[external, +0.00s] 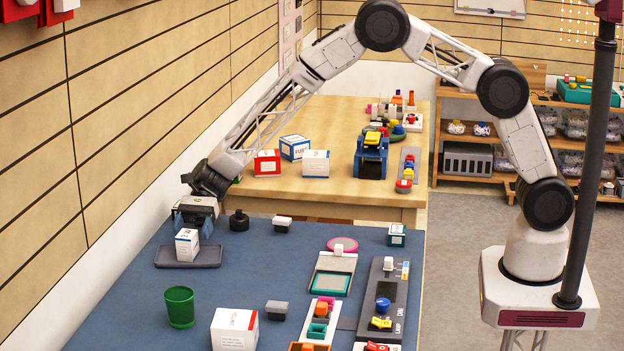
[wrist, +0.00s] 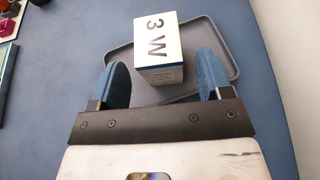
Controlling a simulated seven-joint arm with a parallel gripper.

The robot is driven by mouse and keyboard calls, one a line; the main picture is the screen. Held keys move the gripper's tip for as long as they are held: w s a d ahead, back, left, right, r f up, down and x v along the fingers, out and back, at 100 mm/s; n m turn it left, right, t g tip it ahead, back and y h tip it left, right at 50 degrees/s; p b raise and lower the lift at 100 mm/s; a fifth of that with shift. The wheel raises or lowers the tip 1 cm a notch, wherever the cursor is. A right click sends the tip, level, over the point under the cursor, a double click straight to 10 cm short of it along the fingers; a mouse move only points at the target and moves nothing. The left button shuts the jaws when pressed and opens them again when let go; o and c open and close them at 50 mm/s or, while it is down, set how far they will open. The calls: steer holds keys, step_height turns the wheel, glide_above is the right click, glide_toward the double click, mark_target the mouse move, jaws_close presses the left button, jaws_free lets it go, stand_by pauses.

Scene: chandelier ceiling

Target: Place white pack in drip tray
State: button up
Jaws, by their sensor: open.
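The white pack (external: 187,244) is a small box standing on the grey drip tray (external: 205,257), inside its rim. In the wrist view the pack (wrist: 157,38) shows a white top with "3 W" and a blue band, and the tray (wrist: 226,36) spreads behind and to both sides. My gripper (external: 192,222) is above and behind the pack at the tray. In the wrist view my gripper (wrist: 165,82) has its two blue fingers spread wide, with clear gaps on either side of the pack's near end. Nothing is held.
A green cup (external: 180,307) stands in front of the tray, and a larger white box (external: 235,329) stands farther right. A black knob-like object (external: 239,221) and a small block (external: 282,224) are right of my gripper. The wooden wall is close on the left.

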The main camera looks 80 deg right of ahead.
steer(key=v, duration=0.7)
steer(key=shift+d+r, duration=0.15)
steer(key=shift+d, duration=0.15)
stand_by(0.5)
steer(key=shift+s+r, duration=0.15)
steer(key=shift+r, duration=0.1)
steer(key=s+d+r+n+h, duration=0.2)
steer(key=s+r+n, duration=0.1)
steer(key=s+r, duration=0.5)
steer(key=s+d+r+n+h, duration=0.25)
steer(key=s+r, duration=0.35)
steer(key=s, duration=0.5)
steer(key=s+d+r+n+h, duration=0.2)
steer(key=s+r+n, duration=0.2)
steer(key=s+r, duration=0.4)
steer(key=s+d+n+t+h, duration=0.1)
steer(key=s+d+n+h, duration=0.1)
steer(key=s, duration=0.9)
steer(key=s+d+r+n+h, duration=0.1)
steer(key=s+d+n+h, duration=0.1)
steer(key=s, duration=1)
steer(key=s+d+n+t+h, duration=0.1)
steer(key=s+d+n+h, duration=0.2)
steer(key=s+d, duration=0.3)
steer(key=s+n, duration=0.1)
steer(key=s, duration=0.4)
steer(key=shift+s+r+t, duration=0.3)
steer(key=shift+s+r, duration=0.05)
steer(key=shift+r, duration=0.05)
